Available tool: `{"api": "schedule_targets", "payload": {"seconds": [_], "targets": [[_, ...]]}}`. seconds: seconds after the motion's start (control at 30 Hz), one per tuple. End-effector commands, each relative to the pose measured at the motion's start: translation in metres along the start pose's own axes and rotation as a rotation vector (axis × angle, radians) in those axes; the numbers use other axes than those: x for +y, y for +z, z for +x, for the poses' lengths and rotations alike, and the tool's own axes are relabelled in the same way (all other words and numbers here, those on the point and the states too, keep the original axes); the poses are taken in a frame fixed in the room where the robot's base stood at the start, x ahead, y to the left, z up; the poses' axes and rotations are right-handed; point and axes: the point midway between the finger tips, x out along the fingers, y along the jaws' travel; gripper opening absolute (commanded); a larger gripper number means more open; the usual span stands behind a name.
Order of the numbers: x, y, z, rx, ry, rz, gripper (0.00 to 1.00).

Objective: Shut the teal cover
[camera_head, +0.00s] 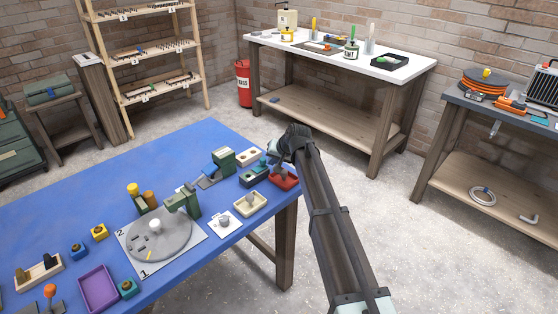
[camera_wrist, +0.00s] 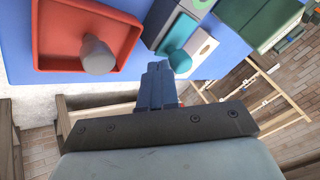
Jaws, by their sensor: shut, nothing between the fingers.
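The teal cover (camera_wrist: 178,32) lies beside a dark grey-green box (camera_wrist: 161,16) in the wrist view, with a rounded teal knob at its near end. In the head view the teal cover (camera_head: 261,163) is small at the far right part of the blue table, by the dark box (camera_head: 252,178). I cannot tell exactly how the cover is joined to the box. My gripper (camera_wrist: 159,68) is shut and empty, its fingertips just short of the teal knob in the picture. In the head view my gripper (camera_head: 290,150) is over the table's right edge, its fingertips hard to make out.
A red tray (camera_wrist: 52,33) with a grey knobbed piece (camera_wrist: 97,56) is left of my fingers in the wrist view. A white block (camera_wrist: 205,43) with a hole adjoins the cover's right side. Several fixtures crowd the blue table (camera_head: 200,142); open floor lies to its right.

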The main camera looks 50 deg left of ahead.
Motion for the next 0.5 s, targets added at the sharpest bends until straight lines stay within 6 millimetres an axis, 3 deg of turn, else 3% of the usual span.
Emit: {"api": "schedule_targets", "payload": {"seconds": [0.5], "targets": [[-0.0073,0.0068,0.0001,-0.001,-0.001,-0.001,0.0]]}}
